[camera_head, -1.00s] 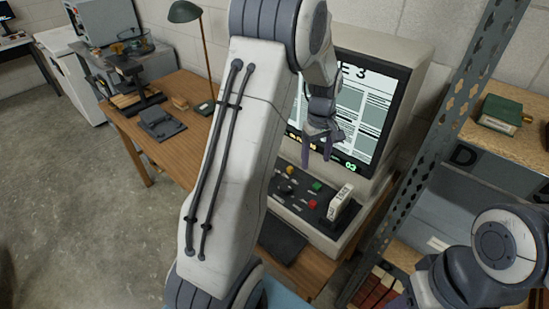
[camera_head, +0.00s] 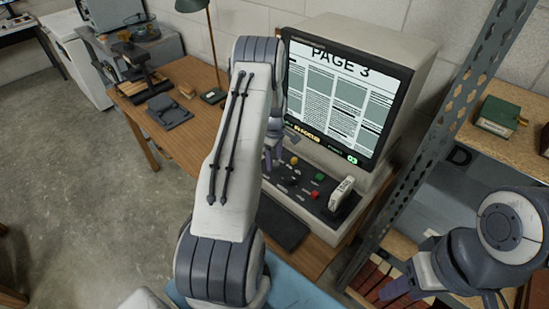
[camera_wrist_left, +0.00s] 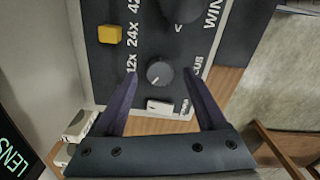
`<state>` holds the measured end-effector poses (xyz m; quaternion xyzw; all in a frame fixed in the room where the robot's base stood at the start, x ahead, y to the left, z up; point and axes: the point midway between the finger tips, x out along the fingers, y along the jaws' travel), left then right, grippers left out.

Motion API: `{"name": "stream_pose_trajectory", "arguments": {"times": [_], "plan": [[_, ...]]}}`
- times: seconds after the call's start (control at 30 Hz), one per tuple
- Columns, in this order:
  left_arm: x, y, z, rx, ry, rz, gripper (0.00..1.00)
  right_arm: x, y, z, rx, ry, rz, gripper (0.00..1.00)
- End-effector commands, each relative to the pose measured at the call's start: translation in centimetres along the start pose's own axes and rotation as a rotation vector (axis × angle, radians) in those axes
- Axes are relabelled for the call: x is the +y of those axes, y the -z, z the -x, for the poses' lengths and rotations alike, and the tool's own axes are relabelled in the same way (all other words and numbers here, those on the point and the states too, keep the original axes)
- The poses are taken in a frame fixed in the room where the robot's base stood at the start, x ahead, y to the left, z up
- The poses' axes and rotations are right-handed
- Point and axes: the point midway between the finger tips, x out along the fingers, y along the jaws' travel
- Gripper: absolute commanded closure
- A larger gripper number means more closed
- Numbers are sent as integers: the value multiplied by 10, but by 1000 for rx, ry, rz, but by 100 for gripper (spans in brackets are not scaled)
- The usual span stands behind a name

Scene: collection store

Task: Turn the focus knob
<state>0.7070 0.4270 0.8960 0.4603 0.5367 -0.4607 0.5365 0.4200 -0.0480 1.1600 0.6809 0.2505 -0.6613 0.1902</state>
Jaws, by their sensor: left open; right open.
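The focus knob (camera_wrist_left: 159,73) is a small round grey dial with a pale pointer line, on the reader's dark control panel (camera_wrist_left: 105,75). A partly covered label ending in "CUS" lies beside it. My left gripper (camera_wrist_left: 160,72) is open, with its two dark fingertips on either side of the knob in the left wrist view. I cannot tell whether they touch it. In the head view my left gripper (camera_head: 272,148) is partly hidden behind my arm at the panel's left end, and the knob is hidden. My right gripper (camera_head: 440,294) is open and empty at lower right.
The reader's lit screen (camera_head: 340,100) shows "PAGE 3" above the panel. A larger dark knob (camera_wrist_left: 183,8) and a yellow button (camera_wrist_left: 109,34) are near the focus knob. A metal shelf upright (camera_head: 440,125) stands right of the reader. A desk lamp (camera_head: 212,45) stands left.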

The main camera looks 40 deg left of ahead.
Motion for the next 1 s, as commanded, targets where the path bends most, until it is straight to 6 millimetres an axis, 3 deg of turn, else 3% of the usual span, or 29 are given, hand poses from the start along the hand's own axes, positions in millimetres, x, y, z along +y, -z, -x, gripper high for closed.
{"name": "stream_pose_trajectory", "arguments": {"times": [0.4, 0.6, 1.0], "plan": [[0, 0, -10, 0, -1, -1, 26, 0, 0, 3, 0, 0, 0, 50], [0, 0, -10, 0, -1, 0, 100, 0, 0, 3, 0, 0, 0, 50], [0, 0, -11, 1, -1, -64, 100, 0, 0, -3, 0, 0, 0, 50]]}}
